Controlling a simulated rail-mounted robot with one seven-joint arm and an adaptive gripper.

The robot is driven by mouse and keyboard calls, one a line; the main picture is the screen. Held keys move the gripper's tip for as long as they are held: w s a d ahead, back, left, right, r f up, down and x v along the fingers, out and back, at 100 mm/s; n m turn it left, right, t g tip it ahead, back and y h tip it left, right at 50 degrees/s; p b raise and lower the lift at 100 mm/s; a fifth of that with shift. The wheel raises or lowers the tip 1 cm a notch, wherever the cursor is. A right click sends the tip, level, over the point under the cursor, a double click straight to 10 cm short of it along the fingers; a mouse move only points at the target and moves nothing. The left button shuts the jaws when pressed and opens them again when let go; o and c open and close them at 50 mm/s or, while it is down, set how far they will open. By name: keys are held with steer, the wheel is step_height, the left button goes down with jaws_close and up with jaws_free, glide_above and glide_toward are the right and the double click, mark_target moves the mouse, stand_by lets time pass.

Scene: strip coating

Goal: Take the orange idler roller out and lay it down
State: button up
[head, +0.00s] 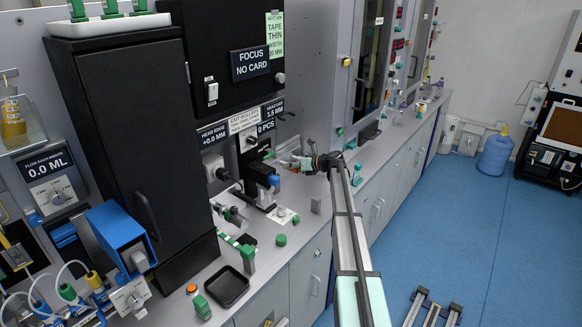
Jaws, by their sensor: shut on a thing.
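My gripper (287,162) reaches in from the right over the grey counter, at the front of a small black and blue coating station (264,182). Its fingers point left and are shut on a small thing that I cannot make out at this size. A small green part (270,155) shows close to the fingertips; I cannot tell whether they touch it. I cannot pick out the orange idler roller for sure; the fingers and the station may hide it.
A black tray (227,288), an orange-topped round piece (191,288) and green blocks (202,307) are on the near counter (268,262). A tall black cabinet (130,140) stands left. Several small parts stand around the station. The counter's front edge has some bare room.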

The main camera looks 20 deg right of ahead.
jaws_close()
steer(key=shift+s+d+f, duration=0.1)
steer(key=shift+s, duration=0.25)
steer(key=o, duration=0.5)
jaws_free()
steer(key=o, duration=0.4)
steer(key=shift+s+d, duration=0.2)
steer(key=shift+w, duration=0.1)
